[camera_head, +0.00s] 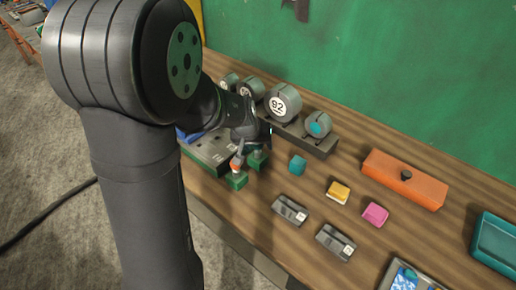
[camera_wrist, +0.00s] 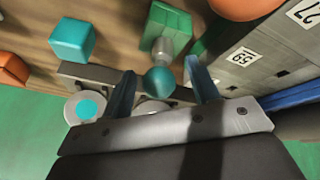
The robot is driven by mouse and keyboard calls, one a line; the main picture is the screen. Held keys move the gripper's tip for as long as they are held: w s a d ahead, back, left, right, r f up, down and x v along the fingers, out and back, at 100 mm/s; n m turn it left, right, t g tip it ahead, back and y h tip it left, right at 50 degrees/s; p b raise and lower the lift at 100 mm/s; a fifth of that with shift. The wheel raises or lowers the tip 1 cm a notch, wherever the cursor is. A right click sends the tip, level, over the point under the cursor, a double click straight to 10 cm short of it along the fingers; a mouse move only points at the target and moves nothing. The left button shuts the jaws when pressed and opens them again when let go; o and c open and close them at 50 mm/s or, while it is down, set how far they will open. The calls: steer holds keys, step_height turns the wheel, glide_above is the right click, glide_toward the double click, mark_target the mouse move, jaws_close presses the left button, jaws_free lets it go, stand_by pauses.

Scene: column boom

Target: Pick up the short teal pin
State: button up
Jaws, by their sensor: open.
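The short teal pin shows in the wrist view as a teal ball head (camera_wrist: 158,81) on a grey stem, standing on a green block (camera_wrist: 170,22). My gripper (camera_wrist: 160,70) is open, with one finger on each side of the teal head; I cannot tell whether either touches it. In the head view my gripper (camera_head: 250,142) is over the green block (camera_head: 258,159), and the teal head is hidden behind it. Another pin with an orange head (camera_head: 237,161) stands on a nearer green block (camera_head: 236,182); its head also shows in the wrist view (camera_wrist: 245,7).
A grey slotted tray (camera_head: 208,154) lies left of the pins. A rack (camera_head: 318,145) of round discs stands behind. A teal cube (camera_head: 297,164), yellow block (camera_head: 338,192), pink block (camera_head: 375,214) and orange lidded box (camera_head: 403,178) lie to the right. Bare wood lies between them.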

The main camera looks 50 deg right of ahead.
steer(key=c, duration=1)
steer(key=shift+c, duration=0.2)
steer(key=shift+r, duration=0.1)
